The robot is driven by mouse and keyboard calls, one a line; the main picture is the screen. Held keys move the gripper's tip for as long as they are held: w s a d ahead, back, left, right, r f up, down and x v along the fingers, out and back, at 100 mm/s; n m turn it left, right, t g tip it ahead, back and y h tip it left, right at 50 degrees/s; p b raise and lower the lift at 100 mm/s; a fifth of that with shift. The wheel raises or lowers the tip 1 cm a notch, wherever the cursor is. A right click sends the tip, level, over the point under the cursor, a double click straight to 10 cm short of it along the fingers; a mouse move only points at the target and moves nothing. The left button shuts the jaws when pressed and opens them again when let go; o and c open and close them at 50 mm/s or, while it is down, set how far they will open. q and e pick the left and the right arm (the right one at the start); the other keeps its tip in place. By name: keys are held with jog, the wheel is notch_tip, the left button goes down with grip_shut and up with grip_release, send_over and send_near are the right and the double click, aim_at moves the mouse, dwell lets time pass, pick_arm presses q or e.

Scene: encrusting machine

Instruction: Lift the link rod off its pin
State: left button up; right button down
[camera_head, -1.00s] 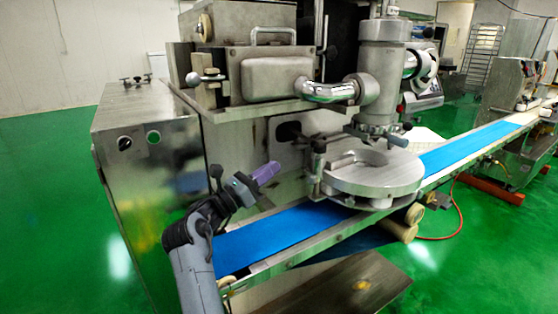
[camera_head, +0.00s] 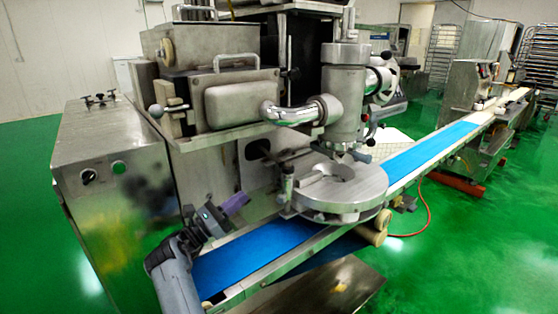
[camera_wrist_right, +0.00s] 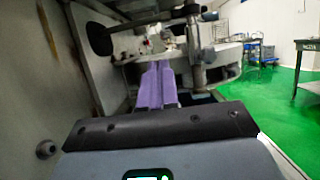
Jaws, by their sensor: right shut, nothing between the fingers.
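My right gripper (camera_head: 237,203) has purple fingers and is shut and empty. In the head view it is above the near end of the blue belt, left of the round metal disc (camera_head: 370,195). A short upright post (camera_head: 287,182) stands at the disc's left edge, apart from the fingers. A dark thin bar (camera_head: 296,154) runs from the housing opening toward the disc; I cannot tell for sure whether it is the link rod. In the right wrist view the fingers (camera_wrist_right: 158,68) point forward, with an upright metal post (camera_wrist_right: 195,55) just right of them. My left gripper is out of view.
The machine housing (camera_head: 205,165) rises behind the gripper, and a steel cabinet (camera_head: 115,215) stands to the left. The blue belt (camera_head: 250,252) runs under the disc to the upper right. A vertical metal column (camera_head: 345,90) stands over the disc. Green floor (camera_head: 450,260) is open at right.

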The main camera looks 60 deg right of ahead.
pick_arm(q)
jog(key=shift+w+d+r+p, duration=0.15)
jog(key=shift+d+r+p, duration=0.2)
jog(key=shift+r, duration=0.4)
pick_arm(e)
jog(key=shift+w+a+f+m, duration=0.2)
jog(key=shift+a+f+m, duration=0.15)
jog(key=shift+f+m, duration=0.25)
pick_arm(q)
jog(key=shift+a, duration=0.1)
pick_arm(e)
jog(key=shift+d, duration=0.1)
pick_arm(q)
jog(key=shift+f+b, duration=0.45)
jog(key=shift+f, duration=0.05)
pick_arm(e)
jog(key=a+r+x, duration=0.1)
jog(key=r+x, duration=0.1)
jog(key=x, duration=1)
jog(key=shift+d+r, duration=0.3)
jog(key=shift+r, duration=0.05)
jog(key=shift+s, duration=0.2)
